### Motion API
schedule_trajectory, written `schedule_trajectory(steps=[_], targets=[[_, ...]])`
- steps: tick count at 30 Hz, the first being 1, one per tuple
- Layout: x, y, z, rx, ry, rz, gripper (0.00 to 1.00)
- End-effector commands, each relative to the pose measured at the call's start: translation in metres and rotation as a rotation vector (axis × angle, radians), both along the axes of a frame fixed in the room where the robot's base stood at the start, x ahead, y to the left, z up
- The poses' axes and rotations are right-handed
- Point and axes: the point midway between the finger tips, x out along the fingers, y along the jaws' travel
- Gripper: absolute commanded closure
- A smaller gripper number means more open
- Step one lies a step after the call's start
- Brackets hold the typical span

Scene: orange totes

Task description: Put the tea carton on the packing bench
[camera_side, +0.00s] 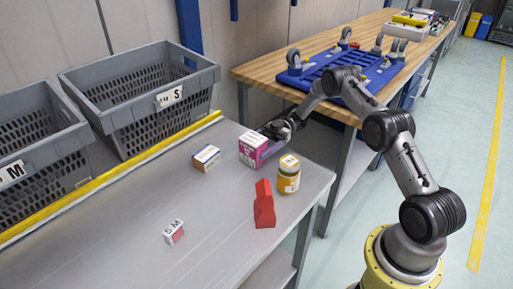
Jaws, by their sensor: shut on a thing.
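A pink and white carton (253,148), which looks like the tea carton, is near the back right of the grey metal table (120,225). My gripper (270,135) reaches in from the right and is shut on the carton's far right side; its fingertips are partly hidden by the carton. I cannot tell whether the carton touches the table or is just above it. A wooden-topped bench (262,72) stands behind to the right; I cannot tell which of the two surfaces is the packing bench.
A yellow jar (288,180) and a red block-like object (264,205) stand close in front of the carton. A small white and orange box (206,157) is to its left, a small white box (173,232) at the front. Grey crates (150,115) line the back.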

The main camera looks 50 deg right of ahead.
Motion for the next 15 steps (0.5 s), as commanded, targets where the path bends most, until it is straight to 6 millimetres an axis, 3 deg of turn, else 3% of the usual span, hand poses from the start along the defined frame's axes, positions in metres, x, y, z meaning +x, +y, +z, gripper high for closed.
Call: schedule_trajectory(steps=[8, 9, 11, 15], targets=[[0.0001, -0.0002, -0.0018, 0.001, -0.001, 0.0, 0.94], [0.0, -0.0001, -0.003, 0.0, 0.0, 0.0, 0.11], [0.0, -0.0001, -0.0027, 0.0, 0.0, 0.0, 0.0], [-0.0001, 0.0, -0.0025, 0.0, 0.0, 0.0, 0.0]])
